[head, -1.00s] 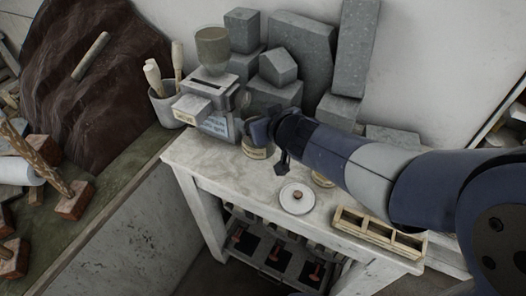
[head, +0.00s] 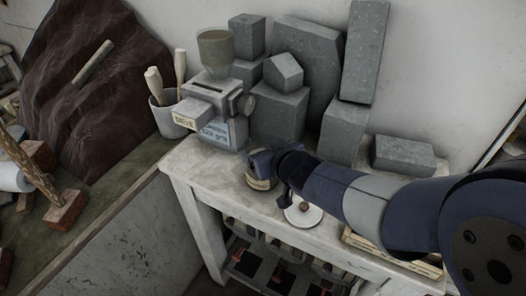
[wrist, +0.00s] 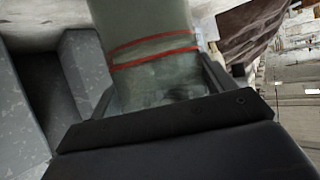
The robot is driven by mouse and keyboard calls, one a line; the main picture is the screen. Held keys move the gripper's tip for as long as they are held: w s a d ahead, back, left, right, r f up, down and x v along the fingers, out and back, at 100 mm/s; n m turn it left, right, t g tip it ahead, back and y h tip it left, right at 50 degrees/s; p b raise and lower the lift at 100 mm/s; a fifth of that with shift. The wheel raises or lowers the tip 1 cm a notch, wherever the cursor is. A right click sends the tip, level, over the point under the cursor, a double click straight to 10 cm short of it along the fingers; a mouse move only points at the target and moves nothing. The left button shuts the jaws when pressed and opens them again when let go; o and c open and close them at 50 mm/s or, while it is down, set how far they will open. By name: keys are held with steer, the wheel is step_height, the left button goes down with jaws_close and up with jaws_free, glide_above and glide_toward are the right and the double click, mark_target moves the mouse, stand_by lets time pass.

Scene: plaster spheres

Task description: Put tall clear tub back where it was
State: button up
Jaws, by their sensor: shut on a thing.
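My gripper (head: 264,164) is shut on the tall clear tub (wrist: 148,62). In the wrist view the tub is a greenish, see-through cylinder with two thin red bands, held between the jaws. In the head view only its lower part with a tan label (head: 262,183) shows below my gripper, over the worn white table (head: 205,172). I cannot tell whether its base touches the top. A white round dish with a brown knob (head: 304,213) lies to its right, partly behind my arm.
A grey machine with a hopper (head: 214,122) stands behind and left of my gripper. Several grey blocks (head: 277,112) stand along the wall. A wooden divided box (head: 395,254) is partly hidden by my arm. The table's left front is clear.

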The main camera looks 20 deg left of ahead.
steer(key=shift+f, duration=0.15)
steer(key=o, duration=1.2)
steer(key=shift+d+r, duration=0.1)
steer(key=shift+r, duration=0.2)
steer(key=p+v, duration=0.4)
steer(key=v, duration=0.7)
steer(key=shift+s+d+r, duration=0.1)
steer(key=shift+s+d, duration=0.2)
